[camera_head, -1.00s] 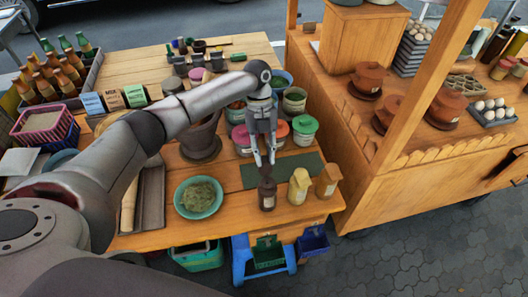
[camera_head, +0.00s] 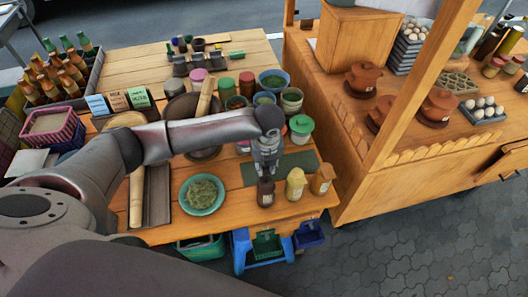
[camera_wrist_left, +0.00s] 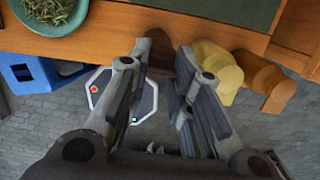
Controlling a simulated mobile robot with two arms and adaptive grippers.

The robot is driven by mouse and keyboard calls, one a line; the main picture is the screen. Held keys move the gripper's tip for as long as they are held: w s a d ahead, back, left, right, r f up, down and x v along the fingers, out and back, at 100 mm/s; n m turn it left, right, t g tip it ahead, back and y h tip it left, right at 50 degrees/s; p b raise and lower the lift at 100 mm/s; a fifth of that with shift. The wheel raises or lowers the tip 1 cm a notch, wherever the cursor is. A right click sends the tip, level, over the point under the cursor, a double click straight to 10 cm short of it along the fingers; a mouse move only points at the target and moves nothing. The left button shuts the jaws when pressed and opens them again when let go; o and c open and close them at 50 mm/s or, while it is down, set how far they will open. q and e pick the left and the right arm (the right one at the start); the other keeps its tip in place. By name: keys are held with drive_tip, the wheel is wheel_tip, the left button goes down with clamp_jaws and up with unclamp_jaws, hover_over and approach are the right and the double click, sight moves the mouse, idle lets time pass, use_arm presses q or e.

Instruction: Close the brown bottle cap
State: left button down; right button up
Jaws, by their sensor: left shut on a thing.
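The small dark brown bottle (camera_head: 266,194) stands upright near the front edge of the wooden table in the head view. My left gripper (camera_head: 266,176) points down over it, with its fingers at the bottle's top. It is shut on the cap there, which the fingers hide, so I cannot tell how the cap sits on the neck. My right gripper is in no view.
A yellow bottle (camera_head: 296,186) and an orange-brown one (camera_head: 322,179) stand close to the right. A teal bowl of herbs (camera_head: 202,195) is to the left. A dark green mat (camera_head: 301,161) and a green-lidded jar (camera_head: 301,130) lie behind.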

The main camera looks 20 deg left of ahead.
use_arm(q)
drive_tip(key=shift+s+d+t+y, duration=0.5)
drive_tip(key=shift+s+t, duration=0.1)
drive_tip(key=shift+t, duration=0.2)
drive_tip(key=shift+s+d+f+t+y, duration=0.35)
drive_tip(key=shift+s+t+y, duration=0.15)
drive_tip(key=shift+t, duration=0.2)
drive_tip(key=s+d+f+t+y+b, duration=0.2)
drive_tip(key=f+t+y, duration=0.4)
drive_tip(key=t, duration=0.3)
drive_tip(key=shift+s+d+y+b, duration=0.15)
drive_tip(key=shift+s+y+b, duration=0.15)
drive_tip(key=shift+s+b, duration=0.45)
drive_tip(key=c, duration=1.4)
unclamp_jaws()
drive_tip(key=shift+o, duration=0.6)
drive_tip(key=shift+w, duration=0.1)
